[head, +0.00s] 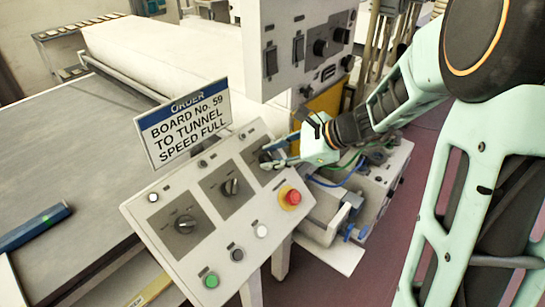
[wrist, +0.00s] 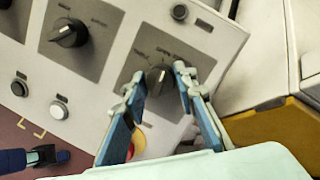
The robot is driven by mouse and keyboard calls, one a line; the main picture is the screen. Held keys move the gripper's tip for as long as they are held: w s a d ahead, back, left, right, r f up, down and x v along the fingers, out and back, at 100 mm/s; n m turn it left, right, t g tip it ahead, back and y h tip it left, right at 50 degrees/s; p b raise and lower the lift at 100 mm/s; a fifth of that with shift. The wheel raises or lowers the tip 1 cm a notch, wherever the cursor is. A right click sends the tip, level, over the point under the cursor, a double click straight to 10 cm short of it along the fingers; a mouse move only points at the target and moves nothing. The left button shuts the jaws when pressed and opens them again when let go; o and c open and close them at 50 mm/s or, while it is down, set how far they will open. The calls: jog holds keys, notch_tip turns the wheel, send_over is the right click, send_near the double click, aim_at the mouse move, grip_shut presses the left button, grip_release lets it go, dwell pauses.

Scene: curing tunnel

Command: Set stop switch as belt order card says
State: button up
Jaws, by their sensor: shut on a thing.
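The order card (head: 185,122) stands behind the sloping control panel (head: 165,255). It reads "ORDER BOARD No. 59 TO TUNNEL SPEED FULL". The panel has three dark rotary switches: a left one (head: 184,224), a middle one (head: 230,187) and a right one (wrist: 160,80) at the far end. My gripper (head: 270,158) is at the right switch, its blue fingers on either side of the knob and shut on it. The fingers also show in the wrist view (wrist: 158,84). The switch labels are too small to read. In the head view my fingers partly hide the right switch.
A red button (head: 291,197) on a yellow base sits close below my gripper. Green (head: 211,281), dark (head: 237,254) and white (head: 262,231) buttons line the front. A cabinet (head: 290,45) with more switches rises behind. A belt (head: 60,150) lies left.

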jog(key=m+t, duration=0.1)
jog(key=m, duration=0.5)
jog(key=shift+m, duration=0.3)
dwell(0.4)
jog(key=o, duration=1.2)
jog(key=shift+c, duration=0.2)
jog(key=shift+d, duration=0.15)
jog(key=v, duration=1.2)
jog(key=shift+s, duration=0.1)
